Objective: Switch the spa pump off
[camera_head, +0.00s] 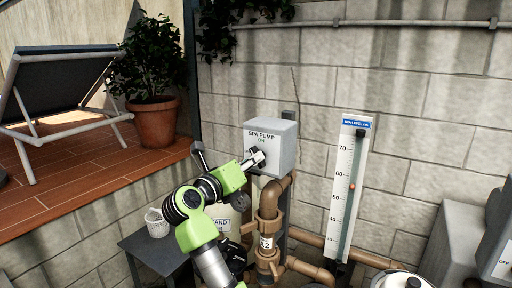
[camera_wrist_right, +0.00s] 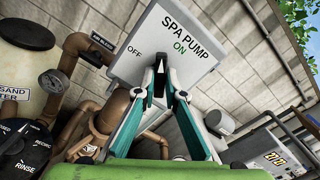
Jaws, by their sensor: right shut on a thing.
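The spa pump switch box (camera_head: 285,148) is a grey box on the block wall, lettered "SPA PUMP" and "ON" in the head view. In the right wrist view its pale face (camera_wrist_right: 205,20) shows "OFF" at the left and a green "ON" at the right. My right gripper (camera_head: 258,157) is at the front of the box. In the wrist view its fingers (camera_wrist_right: 161,80) are shut on the dark switch knob (camera_wrist_right: 160,84), which they mostly hide. I cannot tell which way the knob points. My left gripper is not in view.
Brown pipes (camera_head: 268,205) run below the box. A white level gauge (camera_head: 345,190) stands to its right. A small dark table (camera_head: 150,250) with a white basket (camera_head: 157,222) is at lower left. In the wrist view a valve dial (camera_wrist_right: 22,148) lies at lower left.

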